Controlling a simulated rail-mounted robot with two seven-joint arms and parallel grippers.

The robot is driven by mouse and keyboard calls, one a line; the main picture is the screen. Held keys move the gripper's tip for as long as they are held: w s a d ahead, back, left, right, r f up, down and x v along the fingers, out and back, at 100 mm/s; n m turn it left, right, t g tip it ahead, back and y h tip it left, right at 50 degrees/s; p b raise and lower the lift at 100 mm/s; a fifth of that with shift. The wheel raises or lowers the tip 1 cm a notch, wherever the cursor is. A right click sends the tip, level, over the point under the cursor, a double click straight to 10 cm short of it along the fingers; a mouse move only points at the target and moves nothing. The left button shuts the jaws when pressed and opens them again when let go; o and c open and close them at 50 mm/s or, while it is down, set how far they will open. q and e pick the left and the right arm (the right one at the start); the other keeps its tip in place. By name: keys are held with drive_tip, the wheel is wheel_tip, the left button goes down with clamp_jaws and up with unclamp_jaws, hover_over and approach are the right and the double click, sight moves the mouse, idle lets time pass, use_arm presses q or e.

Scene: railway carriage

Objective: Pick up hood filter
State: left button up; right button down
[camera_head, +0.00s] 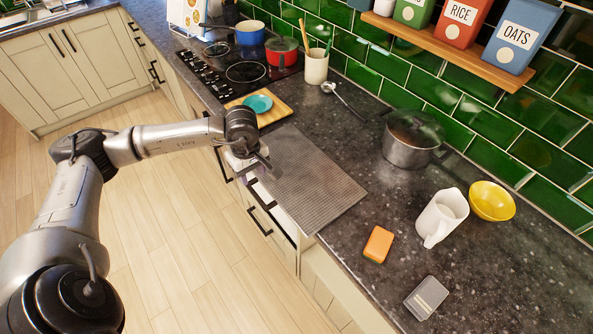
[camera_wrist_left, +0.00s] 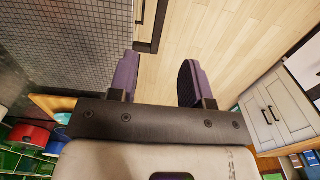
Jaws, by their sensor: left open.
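The hood filter (camera_head: 310,182) is a flat grey mesh panel lying on the dark counter, its near edge along the counter's front. It also fills the upper left of the left wrist view (camera_wrist_left: 62,48). My left gripper (camera_head: 262,168) is at the filter's left, front-edge side in the head view. In the wrist view the left gripper (camera_wrist_left: 158,78) is open, with two purple-padded fingers and floor showing between them. One finger is beside the mesh edge; I cannot tell if it touches. The gripper hides part of the filter's edge. My right gripper is not in view.
A cutting board (camera_head: 274,108) with a teal dish (camera_head: 257,103) lies just behind the filter. A steel pot (camera_head: 410,140), white jug (camera_head: 441,217), yellow bowl (camera_head: 491,201), orange sponge (camera_head: 378,244) and grey box (camera_head: 426,298) stand to the right. Floor left of the counter is clear.

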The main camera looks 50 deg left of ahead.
use_arm(q)
drive_tip(key=p, duration=0.1)
hover_over(256, 195)
wheel_tip(256, 195, down, 5)
drive_tip(key=shift+r, duration=0.15)
drive_tip(key=shift+f+p, duration=0.45)
wheel_tip(256, 195, down, 3)
drive_tip(key=shift+f+p, duration=0.1)
drive_tip(key=shift+p, duration=0.75)
drive_tip(key=shift+f, duration=0.65)
clamp_jaws()
drive_tip(key=shift+r, duration=0.1)
